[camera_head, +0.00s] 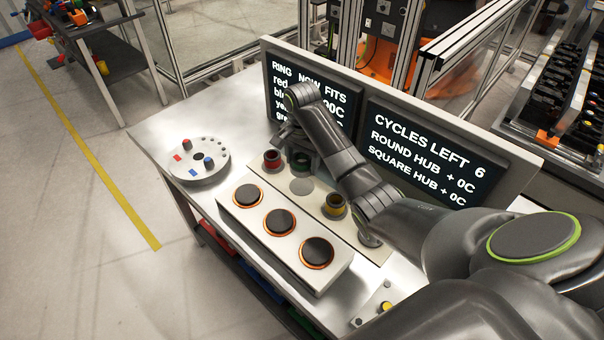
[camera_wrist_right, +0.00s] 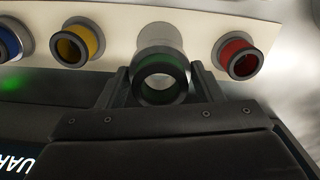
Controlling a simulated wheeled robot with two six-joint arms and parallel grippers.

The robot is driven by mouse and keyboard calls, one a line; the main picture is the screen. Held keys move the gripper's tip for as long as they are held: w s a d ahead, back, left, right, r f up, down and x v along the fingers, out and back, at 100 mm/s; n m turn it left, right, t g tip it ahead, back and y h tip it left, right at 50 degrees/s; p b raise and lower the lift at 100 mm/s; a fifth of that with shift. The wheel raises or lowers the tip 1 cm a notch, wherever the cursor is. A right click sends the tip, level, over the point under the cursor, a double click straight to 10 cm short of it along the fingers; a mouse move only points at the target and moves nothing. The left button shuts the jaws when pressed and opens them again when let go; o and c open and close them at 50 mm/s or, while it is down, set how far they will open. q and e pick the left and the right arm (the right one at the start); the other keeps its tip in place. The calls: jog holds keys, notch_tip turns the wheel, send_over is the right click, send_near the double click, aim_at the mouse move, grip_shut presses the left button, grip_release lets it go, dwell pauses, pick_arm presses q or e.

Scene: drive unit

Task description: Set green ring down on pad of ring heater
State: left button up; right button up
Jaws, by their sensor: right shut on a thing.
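My right gripper (camera_wrist_right: 160,88) is shut on the dark green ring (camera_wrist_right: 162,79), with one finger on each side of it. In the head view the gripper (camera_head: 301,156) is at the back of the bench, beside the red ring and partly covered by my arm. The ring heater (camera_head: 290,262) is a pale block nearer the front. It has three dark round pads with orange rims: left (camera_head: 248,195), middle (camera_head: 279,222) and right (camera_head: 317,253). All three pads are bare. A grey round seat (camera_head: 301,186) on the pale strip is empty. My left gripper is not in view.
A red ring (camera_head: 272,160) and a yellow ring (camera_head: 334,206) stand on the strip. A blue ring (camera_wrist_right: 8,42) shows in the wrist view. Two screens (camera_head: 432,155) stand behind the strip.

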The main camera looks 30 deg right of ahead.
notch_tip(320, 180, up, 6)
jog(key=p, duration=0.4)
dwell(0.4)
jog(key=p, duration=1)
send_over(279, 219)
jog(key=f, duration=0.1)
jog(key=shift+s+f, duration=0.1)
jog(key=shift+f, duration=2.85)
jog(key=shift+f, duration=0.45)
